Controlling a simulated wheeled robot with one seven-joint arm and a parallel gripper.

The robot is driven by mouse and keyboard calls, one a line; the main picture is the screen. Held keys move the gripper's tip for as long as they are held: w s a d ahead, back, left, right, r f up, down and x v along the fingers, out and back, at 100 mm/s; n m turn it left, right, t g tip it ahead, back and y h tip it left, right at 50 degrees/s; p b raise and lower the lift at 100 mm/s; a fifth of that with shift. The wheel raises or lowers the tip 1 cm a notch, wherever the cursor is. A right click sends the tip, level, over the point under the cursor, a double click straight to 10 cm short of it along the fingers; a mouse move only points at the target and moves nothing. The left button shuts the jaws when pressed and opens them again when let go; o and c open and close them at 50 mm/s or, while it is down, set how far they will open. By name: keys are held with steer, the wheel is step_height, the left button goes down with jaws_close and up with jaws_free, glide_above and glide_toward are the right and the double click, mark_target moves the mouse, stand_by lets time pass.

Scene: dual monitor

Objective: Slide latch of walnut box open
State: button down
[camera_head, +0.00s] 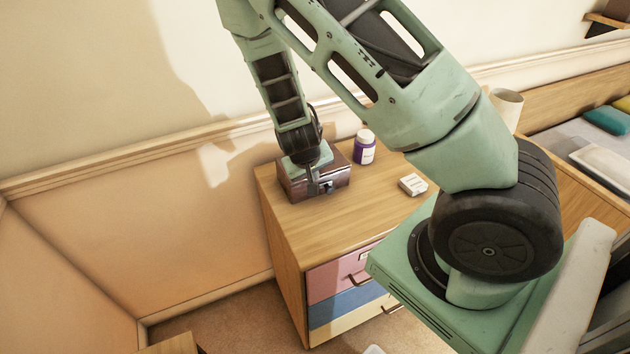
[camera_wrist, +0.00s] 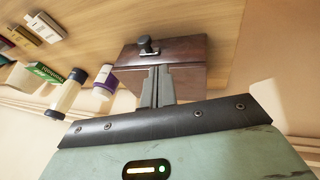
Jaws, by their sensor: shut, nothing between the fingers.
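The walnut box (camera_head: 330,180) is a small dark brown box on top of the wooden drawer cabinet, near the wall. It also shows in the wrist view (camera_wrist: 190,50). Its dark metal latch (camera_wrist: 147,46) is on the front face in the wrist view, and shows small in the head view (camera_head: 327,187). My gripper (camera_head: 313,190) is at the box, over its top and front, and hides part of it. In the wrist view my gripper's fingers (camera_wrist: 157,75) are together and empty, with their tips near the latch. I cannot tell whether they touch it.
A purple bottle with a white cap (camera_head: 364,150) stands behind and right of the box. A small white box (camera_head: 413,184) lies farther right on the cabinet top (camera_head: 340,228). The front of the top is clear. The wall (camera_head: 225,170) is close on the left.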

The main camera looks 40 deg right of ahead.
steer(key=shift+v, duration=2.55)
steer(key=s+a+r+n+g+y+b, duration=0.1)
steer(key=s+a+r+n+y+b, duration=0.2)
steer(key=a, duration=0.7)
steer(key=s+a+r+n+g+y, duration=0.1)
steer(key=s+a+n+y, duration=0.2)
steer(key=a, duration=0.6)
steer(key=s+a+r+n+b, duration=0.1)
steer(key=s+a+r+n, duration=0.1)
steer(key=s, duration=0.5)
steer(key=s+a+r+n+b, duration=0.1)
steer(key=s+a+r+n, duration=0.2)
steer(key=s, duration=0.5)
step_height(320, 180, up, 2)
steer(key=shift+s+a+r+n+g+h+b, duration=0.2)
steer(key=shift+a+n+g+h+b, duration=0.15)
steer(key=shift+a, duration=0.2)
